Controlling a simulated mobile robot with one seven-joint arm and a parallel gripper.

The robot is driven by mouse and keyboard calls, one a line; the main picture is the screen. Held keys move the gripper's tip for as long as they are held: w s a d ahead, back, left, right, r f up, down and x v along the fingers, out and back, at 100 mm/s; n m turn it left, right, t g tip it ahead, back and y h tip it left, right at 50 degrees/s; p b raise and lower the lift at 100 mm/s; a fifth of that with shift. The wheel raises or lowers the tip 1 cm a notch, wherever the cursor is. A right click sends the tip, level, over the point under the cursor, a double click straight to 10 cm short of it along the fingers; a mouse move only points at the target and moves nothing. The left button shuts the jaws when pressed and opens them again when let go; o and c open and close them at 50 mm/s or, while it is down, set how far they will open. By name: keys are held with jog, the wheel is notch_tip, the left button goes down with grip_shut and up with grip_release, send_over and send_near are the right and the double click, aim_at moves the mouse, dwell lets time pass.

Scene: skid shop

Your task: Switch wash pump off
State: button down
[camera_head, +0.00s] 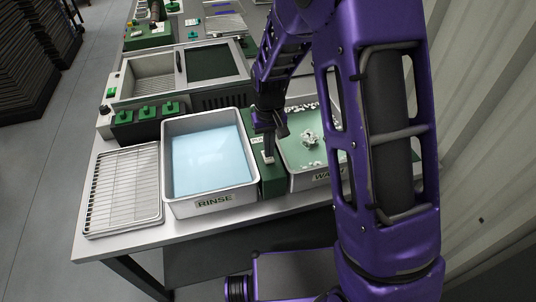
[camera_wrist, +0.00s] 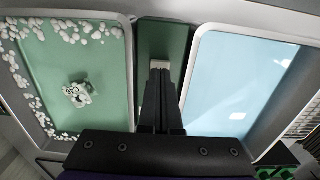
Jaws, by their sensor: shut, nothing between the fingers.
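A green pump box (camera_head: 273,183) stands between the rinse and wash basins; in the wrist view its green top (camera_wrist: 163,38) shows between the two basins. A small pale switch piece (camera_wrist: 160,64) sits on it at my fingertips. My gripper (camera_head: 268,157) points down over the box, shut and empty, its tips at or very near the switch; I cannot tell whether they touch. The fingers hide part of the switch, and its position cannot be read. The wash basin (camera_head: 291,178) holds green water, white foam and a pale clump (camera_head: 309,137). My arm covers its right side.
The rinse basin (camera_head: 247,193) with light blue water stands left of the box. A wire rack tray (camera_head: 127,190) lies further left. Behind are green switch boxes (camera_head: 147,112) and a steel unit with a sink (camera_head: 150,75). A corrugated wall (camera_head: 480,110) stands close on the right.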

jog(key=shift+f+b, duration=0.55)
jog(key=shift+f, duration=0.3)
dwell(0.3)
jog(key=shift+r+p, duration=2.25)
jog(key=shift+r, duration=1.3)
